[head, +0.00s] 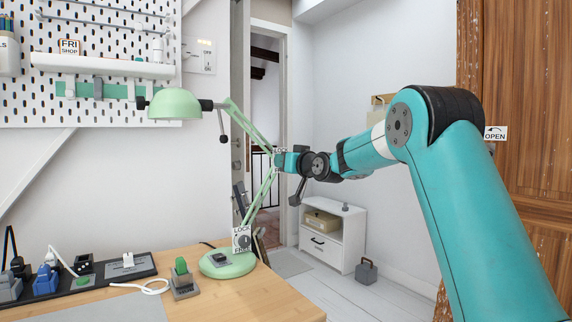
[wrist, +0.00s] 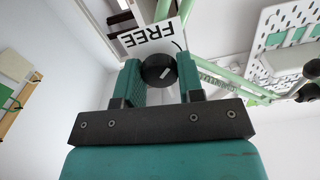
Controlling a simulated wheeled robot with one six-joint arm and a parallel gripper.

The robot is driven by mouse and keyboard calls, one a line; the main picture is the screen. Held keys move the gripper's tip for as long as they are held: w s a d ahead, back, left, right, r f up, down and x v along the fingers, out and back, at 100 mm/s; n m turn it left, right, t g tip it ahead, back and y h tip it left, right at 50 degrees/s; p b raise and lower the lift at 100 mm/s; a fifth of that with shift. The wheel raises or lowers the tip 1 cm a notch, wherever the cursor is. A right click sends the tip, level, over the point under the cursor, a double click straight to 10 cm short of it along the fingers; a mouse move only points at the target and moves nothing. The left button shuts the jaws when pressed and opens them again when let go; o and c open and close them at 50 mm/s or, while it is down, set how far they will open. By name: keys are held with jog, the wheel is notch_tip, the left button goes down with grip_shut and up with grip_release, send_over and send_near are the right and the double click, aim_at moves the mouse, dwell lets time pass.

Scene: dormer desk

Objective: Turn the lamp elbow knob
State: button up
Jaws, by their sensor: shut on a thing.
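The green desk lamp (head: 176,104) stands on the wooden desk, its shade out to the left and its jointed arm bent at an elbow. My gripper (head: 279,160) is at this elbow in the head view and mostly hides the knob there. In the wrist view, the black round elbow knob (wrist: 158,68) with a white mark sits between the two teal fingers of my gripper (wrist: 160,75), which are shut on it. A white plate (wrist: 152,39) reading FREE, upside down, shows behind the knob. A second knob (head: 244,241) with a LOCK/FREE plate is near the lamp base.
The lamp base (head: 228,263) rests near the desk's right part. A small block with a green top (head: 181,275) and a dark tray (head: 120,267) of gadgets lie left of it. A pegboard (head: 100,25) hangs behind. A white cabinet (head: 332,234) stands on the floor beyond.

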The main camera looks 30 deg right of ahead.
jog(key=shift+f, duration=0.1)
jog(key=o, duration=0.9)
jog(key=shift+o, duration=0.2)
jog(key=s+b, duration=0.1)
jog(key=s, duration=1.6)
jog(key=shift+s+d, duration=0.2)
jog(key=shift+d, duration=0.1)
jog(key=shift+a, duration=0.1)
